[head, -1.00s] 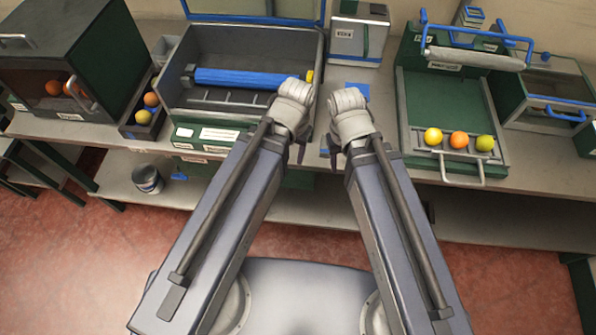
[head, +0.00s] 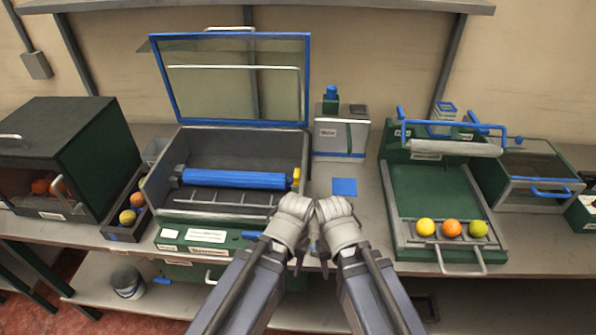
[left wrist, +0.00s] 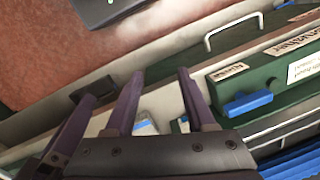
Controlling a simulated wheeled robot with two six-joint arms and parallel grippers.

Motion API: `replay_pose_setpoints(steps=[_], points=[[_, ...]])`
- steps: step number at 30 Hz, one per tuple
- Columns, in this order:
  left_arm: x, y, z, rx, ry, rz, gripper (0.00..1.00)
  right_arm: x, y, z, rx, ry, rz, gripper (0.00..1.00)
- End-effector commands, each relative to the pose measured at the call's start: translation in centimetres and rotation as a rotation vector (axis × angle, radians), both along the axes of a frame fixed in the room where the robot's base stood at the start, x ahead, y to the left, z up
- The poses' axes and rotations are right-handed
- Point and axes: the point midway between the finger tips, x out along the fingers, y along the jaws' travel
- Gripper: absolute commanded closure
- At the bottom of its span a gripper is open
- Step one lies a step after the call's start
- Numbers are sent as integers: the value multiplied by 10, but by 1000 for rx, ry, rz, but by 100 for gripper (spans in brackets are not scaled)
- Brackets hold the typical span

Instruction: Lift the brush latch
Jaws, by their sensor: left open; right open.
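An open machine holds a blue roller brush (head: 234,179) lying across its grey tray. A yellow piece (head: 296,178) sits at the brush's right end; I cannot tell for sure that it is the latch. A blue tab (head: 252,235) sits on the green front panel and shows in the left wrist view (left wrist: 248,103). My left gripper (head: 297,265) is at the machine's front right corner, fingers down, open and apart from the brush. The left wrist view shows its fingers (left wrist: 157,75) with nothing between them. My right gripper (head: 325,268) is close beside it, its fingers mostly hidden.
The machine's glass lid (head: 235,80) stands raised. A grey box (head: 340,135) and a blue square (head: 344,187) are to the right. A green tray (head: 430,195) holds several fruits in front. A dark cabinet (head: 85,150) stands at the left. A bucket (head: 127,281) is below.

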Motion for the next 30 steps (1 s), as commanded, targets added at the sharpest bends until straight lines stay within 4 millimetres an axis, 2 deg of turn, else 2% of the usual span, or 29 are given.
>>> replay_pose_setpoints(steps=[6, 9, 14, 17, 18, 23, 30], points=[[23, 33, 67, -39, -30, 103, 45, 0, 0, 68, 0, 0, -1, 50], [37, 51, 95, -60, -48, 147, 45, 0, 0, 96, 0, 0, -1, 50], [65, 73, 130, -86, -69, 142, 45, 0, 0, 131, 1, 0, -1, 50], [95, 82, 151, -99, -73, 54, 45, 0, 0, 152, 1, 0, -2, 50], [109, 82, 154, -103, -71, -13, 45, 0, 0, 155, 1, 0, -2, 50], [155, 69, 156, -105, -48, -311, 45, 0, 0, 157, 1, 0, -2, 50], [228, 29, 155, -104, 6, -850, 45, 0, 0, 156, 1, 0, -2, 50]])
